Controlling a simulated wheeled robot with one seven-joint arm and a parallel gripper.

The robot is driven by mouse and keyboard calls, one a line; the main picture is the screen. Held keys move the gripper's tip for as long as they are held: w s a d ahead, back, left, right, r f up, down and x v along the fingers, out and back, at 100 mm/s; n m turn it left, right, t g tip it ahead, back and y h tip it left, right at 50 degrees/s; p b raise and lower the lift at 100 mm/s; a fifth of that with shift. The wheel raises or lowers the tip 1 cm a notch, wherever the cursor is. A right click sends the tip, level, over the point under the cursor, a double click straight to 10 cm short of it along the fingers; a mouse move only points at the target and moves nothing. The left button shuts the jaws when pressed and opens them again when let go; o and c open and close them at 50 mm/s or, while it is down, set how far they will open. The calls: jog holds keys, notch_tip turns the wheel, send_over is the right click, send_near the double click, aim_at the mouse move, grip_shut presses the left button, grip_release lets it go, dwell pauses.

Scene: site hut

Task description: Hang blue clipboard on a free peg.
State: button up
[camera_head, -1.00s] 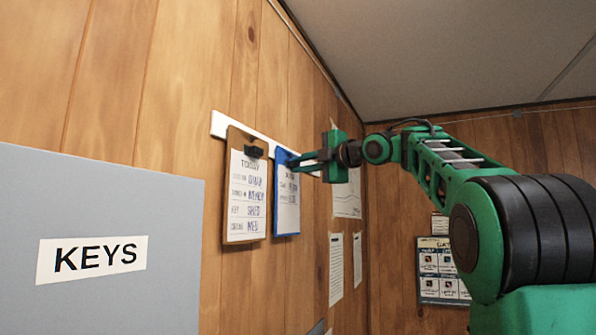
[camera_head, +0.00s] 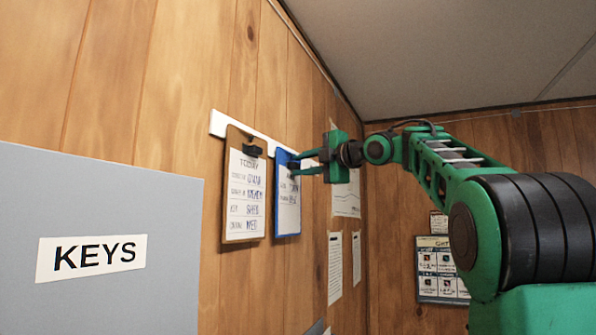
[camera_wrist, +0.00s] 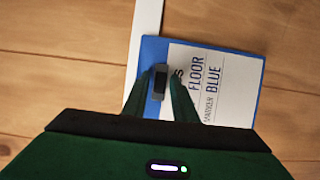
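The blue clipboard (camera_head: 287,200) hangs flat against the wall at the white rail, just right of a brown clipboard. It also shows in the wrist view (camera_wrist: 146,50), with a white sheet reading "FLOOR" and "BLUE". My gripper (camera_head: 298,161) is at its top edge. The fingers (camera_wrist: 162,92) are spread apart on either side of the dark clip (camera_wrist: 159,82), with a small gap visible. The peg behind the blue clipboard is hidden. The white rail (camera_head: 218,124) runs along the wall behind both boards.
The brown clipboard (camera_head: 232,210) hangs close to the left of the blue one. A grey box labelled KEYS (camera_head: 120,190) fills the lower left. Paper sheets (camera_head: 335,268) are on the wall to the right, and a poster (camera_head: 440,262) is on the far wall.

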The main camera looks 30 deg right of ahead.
jog(key=shift+o, duration=0.4)
jog(key=shift+s+r, duration=0.15)
jog(key=v, duration=1)
jog(key=s+d+f+m+g+h, duration=0.15)
jog(key=f+m, duration=0.35)
jog(key=f, duration=0.5)
jog(key=s+d+f+m+g+h, duration=0.1)
jog(key=d+f+m+g+h, duration=0.3)
jog(key=f, duration=0.7)
jog(key=s+f+m+g, duration=0.1)
jog(key=f+m, duration=0.6)
jog(key=f, duration=0.3)
jog(key=s+a+f+m+g, duration=0.3)
jog(key=s+f+m+g, duration=0.2)
jog(key=s+f, duration=0.9)
jog(key=s+a+f+m+g, duration=0.4)
jog(key=s+f+m+g, duration=0.2)
jog(key=s+f, duration=0.9)
jog(key=shift+a+f+m+y, duration=0.2)
jog(key=shift+f+m+y, duration=0.15)
jog(key=shift+f, duration=0.25)
